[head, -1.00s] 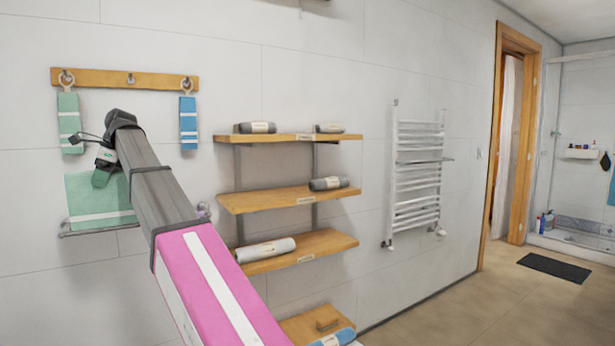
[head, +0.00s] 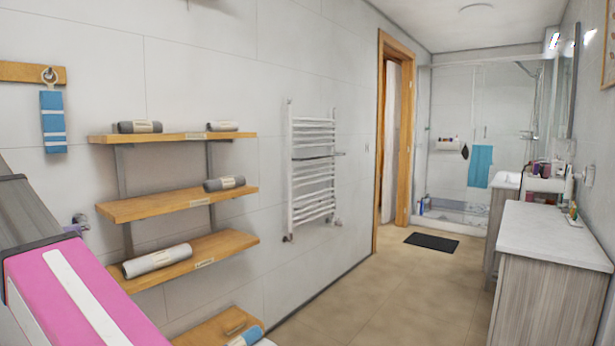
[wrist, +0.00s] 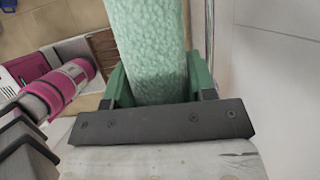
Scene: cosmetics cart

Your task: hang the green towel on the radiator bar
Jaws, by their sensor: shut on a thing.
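The light green towel (wrist: 147,40) fills the top middle of the wrist view, between the darker green fingers of my gripper (wrist: 158,92). My gripper is shut on it, and the towel extends beyond the fingertips. The white radiator (head: 313,175) is on the wall in the middle of the head view. A thin darker bar (head: 320,156) crosses its front at mid height and looks bare. My gripper and the towel are out of the head view, beyond its left edge.
Wooden shelves (head: 180,205) with rolled towels stick out of the wall left of the radiator. A blue towel (head: 53,120) hangs on a hook rack. The floor (head: 385,290) before the radiator is clear. A cabinet (head: 555,260) stands at right.

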